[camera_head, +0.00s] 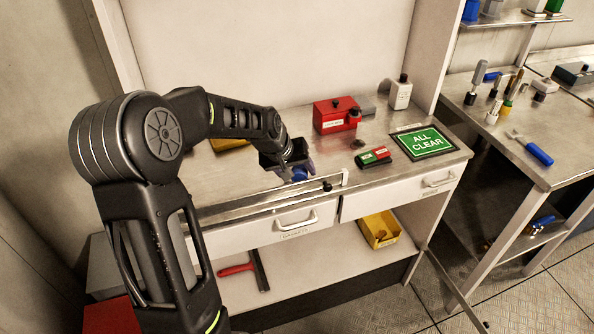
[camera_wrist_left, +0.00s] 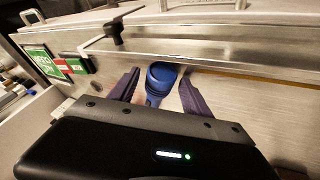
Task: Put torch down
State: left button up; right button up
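The blue torch (camera_head: 300,174) is at the front of the metal counter, just behind the front rail, and largely hidden by my gripper in the head view. In the left wrist view the torch (camera_wrist_left: 161,82) lies between the two dark fingers, its round head toward the rail. My left gripper (camera_head: 297,170) points down around it. In the wrist view the gripper (camera_wrist_left: 158,85) is open, with a visible gap beside the torch. Whether the torch rests fully on the counter is hard to tell. My right gripper is not in view.
A red box (camera_head: 336,116), a white bottle (camera_head: 400,93), a red-green block (camera_head: 374,156) and a green ALL CLEAR sign (camera_head: 424,142) stand on the counter to the right. A metal rail (camera_head: 260,197) with a black knob (camera_head: 327,185) runs along the front edge.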

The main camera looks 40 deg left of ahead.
pick_arm(q)
jog(key=b+v, duration=0.1)
jog(key=v, duration=1.1)
dwell(0.6)
